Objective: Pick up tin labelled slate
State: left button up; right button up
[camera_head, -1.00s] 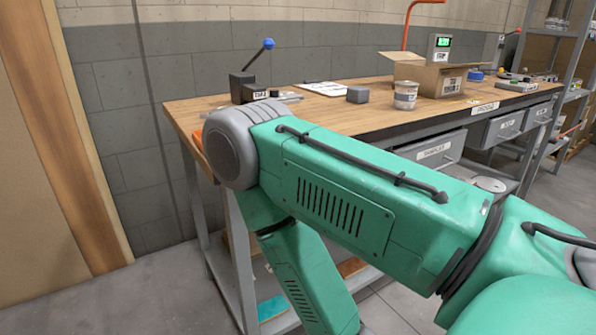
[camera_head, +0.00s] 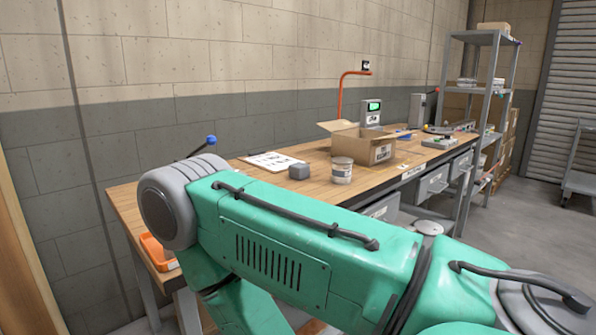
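A tin (camera_head: 341,170) with a pale label band stands upright on the wooden workbench, in front of an open cardboard box. The writing on its label is too small to read, so I cannot tell whether it says slate. No other tin can be made out on the bench. My green arm fills the lower middle of the view and hides part of the bench's near side. Neither of my grippers shows in the view.
The workbench (camera_head: 240,187) runs along the wall. A metal shelf (camera_head: 480,75) stands at the far right.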

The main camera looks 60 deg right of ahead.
aim_at(341, 166)
jog(key=z, duration=2.1)
jog(key=u, duration=0.25)
